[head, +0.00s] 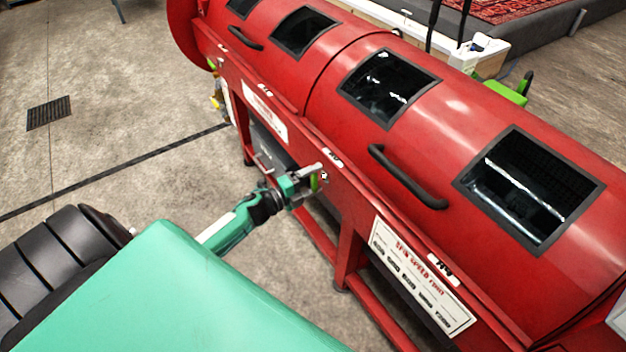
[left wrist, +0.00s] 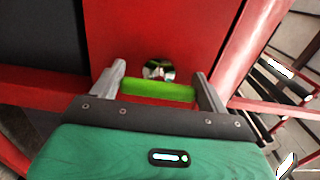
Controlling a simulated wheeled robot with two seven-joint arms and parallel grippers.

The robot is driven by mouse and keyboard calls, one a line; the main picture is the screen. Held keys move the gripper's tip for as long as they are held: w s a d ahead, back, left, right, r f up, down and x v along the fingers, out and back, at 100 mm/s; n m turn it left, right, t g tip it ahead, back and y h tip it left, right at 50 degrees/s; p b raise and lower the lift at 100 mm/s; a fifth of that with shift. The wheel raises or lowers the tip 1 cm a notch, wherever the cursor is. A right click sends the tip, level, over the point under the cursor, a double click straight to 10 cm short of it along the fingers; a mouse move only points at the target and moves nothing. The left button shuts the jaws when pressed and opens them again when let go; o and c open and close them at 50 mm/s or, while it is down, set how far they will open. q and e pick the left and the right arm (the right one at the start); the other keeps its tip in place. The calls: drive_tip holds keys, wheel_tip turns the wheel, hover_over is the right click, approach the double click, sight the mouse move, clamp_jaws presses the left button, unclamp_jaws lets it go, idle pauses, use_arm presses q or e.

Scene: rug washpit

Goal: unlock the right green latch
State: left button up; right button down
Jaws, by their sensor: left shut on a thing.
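The green latch (head: 314,183) sits on the front face of the red spin machine (head: 330,150), below the lid seam. My left gripper (head: 310,178) reaches it from the left and is shut on it. In the left wrist view the latch (left wrist: 158,91) is a bright green bar spanning between the two grey fingers of my left gripper (left wrist: 159,75). A metal fitting (left wrist: 158,70) on the red panel shows just beyond the bar. The fingers partly hide the latch in the head view. My right gripper is not in view.
A black lid handle (head: 408,178) and dark windows (head: 388,85) are on the drum above. A white label plate (head: 420,275) is to the right. Red frame legs (head: 348,250) stand below my gripper. Open concrete floor (head: 120,130) lies to the left.

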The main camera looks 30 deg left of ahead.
use_arm(q)
drive_tip(key=o, duration=1)
drive_tip(key=shift+v, duration=6.95)
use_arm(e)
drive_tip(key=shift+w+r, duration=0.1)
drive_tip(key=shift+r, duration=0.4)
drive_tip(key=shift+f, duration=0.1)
